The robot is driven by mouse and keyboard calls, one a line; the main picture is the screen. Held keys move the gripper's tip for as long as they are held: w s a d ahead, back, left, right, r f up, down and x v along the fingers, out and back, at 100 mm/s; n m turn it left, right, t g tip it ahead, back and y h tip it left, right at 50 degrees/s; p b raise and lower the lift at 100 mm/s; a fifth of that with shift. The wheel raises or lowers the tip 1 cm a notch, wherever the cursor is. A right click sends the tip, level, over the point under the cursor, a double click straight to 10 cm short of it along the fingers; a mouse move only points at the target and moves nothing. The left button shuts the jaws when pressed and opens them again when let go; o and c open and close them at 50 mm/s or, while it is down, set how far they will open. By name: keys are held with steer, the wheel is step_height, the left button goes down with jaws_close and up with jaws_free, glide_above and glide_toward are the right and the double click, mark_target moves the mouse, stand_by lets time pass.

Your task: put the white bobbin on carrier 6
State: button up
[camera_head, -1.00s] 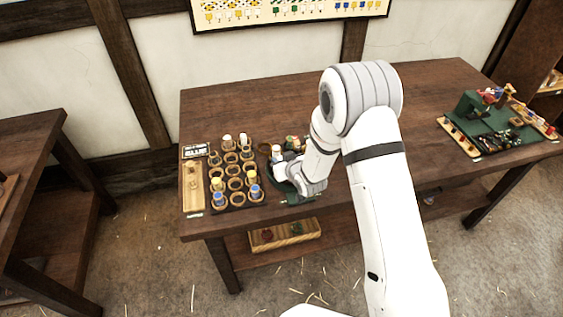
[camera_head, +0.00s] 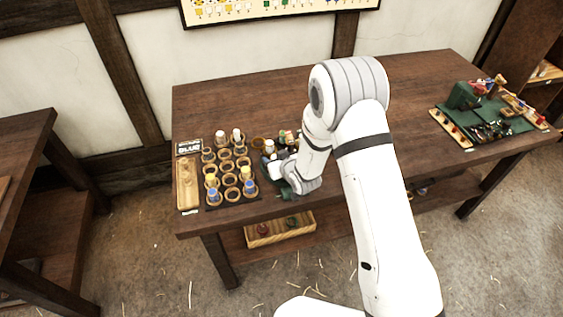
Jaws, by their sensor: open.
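Two pale bobbins stand at the back of the rack of ring-shaped holders, one (camera_head: 221,139) on the left and one (camera_head: 236,136) to its right. Another white-topped piece (camera_head: 269,146) stands just behind my gripper (camera_head: 267,166), on or beside a dark green round base that is partly hidden by my arm. My gripper is open, low over the table at the right edge of the rack. Its fingertips are small here, and I cannot tell whether they touch anything. No carrier numbers are legible.
The rack (camera_head: 231,172) also holds yellow and blue bobbins at its front. A green bench device (camera_head: 470,97) stands at the far right. The table's middle is clear.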

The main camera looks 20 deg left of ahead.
steer(key=b+v, duration=0.2)
steer(key=v, duration=0.9)
steer(key=shift+s+d+r, duration=0.15)
steer(key=shift+r, duration=0.05)
steer(key=s+d+r+m+g+h, duration=0.1)
steer(key=d+r+m+h, duration=0.15)
steer(key=d+r, duration=0.55)
steer(key=s+d+r+m+h, duration=0.2)
steer(key=d+r+h, duration=0.25)
steer(key=d, duration=0.65)
steer(key=s+d+r+m+g, duration=0.2)
steer(key=s+d+r, duration=0.2)
steer(key=s, duration=0.5)
steer(key=s+d+r+m+g+h, duration=0.1)
steer(key=s+d+r, duration=0.3)
steer(key=s, duration=0.5)
steer(key=shift+d+m+g, duration=0.55)
steer(key=shift+d+g, duration=0.25)
steer(key=shift+d, duration=0.1)
steer(key=shift+w+r, duration=0.1)
